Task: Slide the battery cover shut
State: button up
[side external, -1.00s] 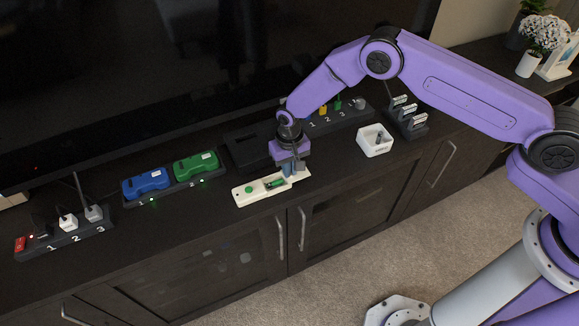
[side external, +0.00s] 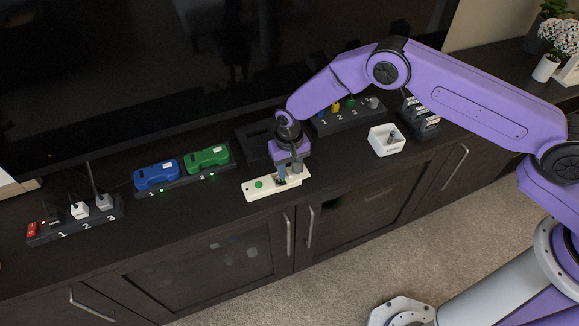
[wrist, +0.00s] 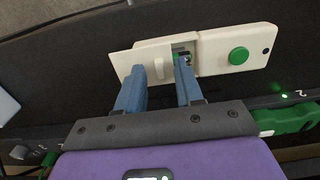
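The cream remote (side external: 253,191) lies flat on the dark cabinet top, with a round green button that also shows in the wrist view (wrist: 238,56). Its cream battery cover (wrist: 143,52) has a raised ridge (wrist: 158,68) and is partly open, reaching past the end of the remote. A narrow gap in the compartment (wrist: 184,54) shows something green and dark inside. My gripper (side external: 284,178) is low over the cover. In the wrist view its blue fingers (wrist: 160,73) are apart, one on each side of the ridge. The right fingertip overlaps the gap; contact is unclear.
Behind the remote lies a dark tray (side external: 252,143). A charger with blue (side external: 157,176) and green (side external: 207,158) units stands to the left, beyond it a power strip (side external: 75,222). A white box (side external: 386,141) is at right. The cabinet's front edge is close to the remote.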

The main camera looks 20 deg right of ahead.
notch_tip(320, 180, up, 18)
jog(key=shift+f, duration=0.25)
dwell(0.4)
jog(key=shift+d+f, duration=0.1)
jog(key=shift+f, duration=0.05)
grip_shut()
jog(key=d+f+m+g+y, duration=0.1)
jog(key=d+f+m+y, duration=0.3)
jog(key=m, duration=0.6)
jog(key=m+t, duration=0.1)
jog(key=m, duration=0.7)
send_near(290, 172)
jog(key=d+f, duration=0.1)
jog(key=f, duration=0.1)
jog(key=d+f, duration=0.1)
jog(key=f, duration=0.1)
jog(key=d+f, duration=0.1)
jog(key=f, duration=0.1)
jog(key=shift+d+f, duration=0.1)
jog(key=shift+f, duration=0.25)
jog(key=shift+a+f, duration=0.1)
jog(key=shift+a, duration=1.95)
